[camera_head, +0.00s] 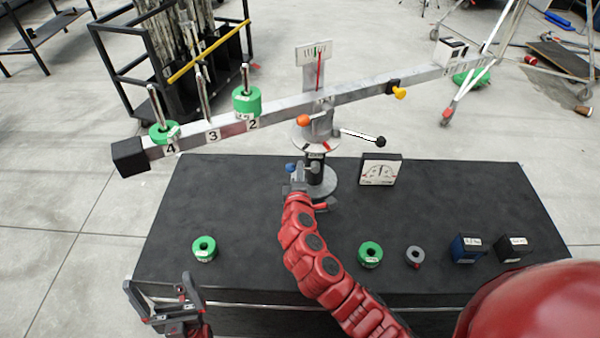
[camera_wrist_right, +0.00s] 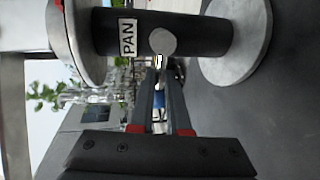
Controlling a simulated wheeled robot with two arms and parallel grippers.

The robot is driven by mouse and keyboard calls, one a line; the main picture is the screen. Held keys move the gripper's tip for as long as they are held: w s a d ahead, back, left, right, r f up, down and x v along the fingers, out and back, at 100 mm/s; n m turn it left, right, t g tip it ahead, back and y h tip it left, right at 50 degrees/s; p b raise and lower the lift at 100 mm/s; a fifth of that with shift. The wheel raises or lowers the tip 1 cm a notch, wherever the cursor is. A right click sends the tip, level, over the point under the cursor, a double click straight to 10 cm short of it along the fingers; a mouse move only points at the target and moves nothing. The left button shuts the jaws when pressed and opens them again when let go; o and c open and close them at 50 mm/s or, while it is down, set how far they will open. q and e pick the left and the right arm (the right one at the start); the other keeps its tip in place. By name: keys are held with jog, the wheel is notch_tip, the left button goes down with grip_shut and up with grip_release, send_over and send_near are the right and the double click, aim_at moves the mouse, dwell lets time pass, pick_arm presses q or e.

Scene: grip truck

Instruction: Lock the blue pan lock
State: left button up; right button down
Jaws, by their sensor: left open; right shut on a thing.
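The blue pan lock (camera_head: 291,167) is a small blue knob at the left of the dark post (camera_head: 315,168) under the balance beam. In the right wrist view the post (camera_wrist_right: 205,36) carries a "PAN" label, and a grey round piece (camera_wrist_right: 162,41) sits on it. My right gripper (camera_head: 298,186) reaches the post and is shut on the lock. In the right wrist view its fingers (camera_wrist_right: 160,88) come together close to the post, with a little blue between them; they hide most of the lock. My left gripper (camera_head: 157,284) is open and empty at the lower left.
The long beam (camera_head: 290,108) tilts down to the left and carries green weights (camera_head: 247,101). On the black table (camera_head: 215,215) are green rings (camera_head: 204,248), a grey ring (camera_head: 414,256), dark blocks (camera_head: 467,249) and a dial (camera_head: 380,170). A black-knobbed handle (camera_head: 362,137) sticks out right of the post.

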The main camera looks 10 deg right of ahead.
dwell(0.3)
jog(key=c, duration=0.9)
grip_release()
jog(key=shift+v, duration=8.7)
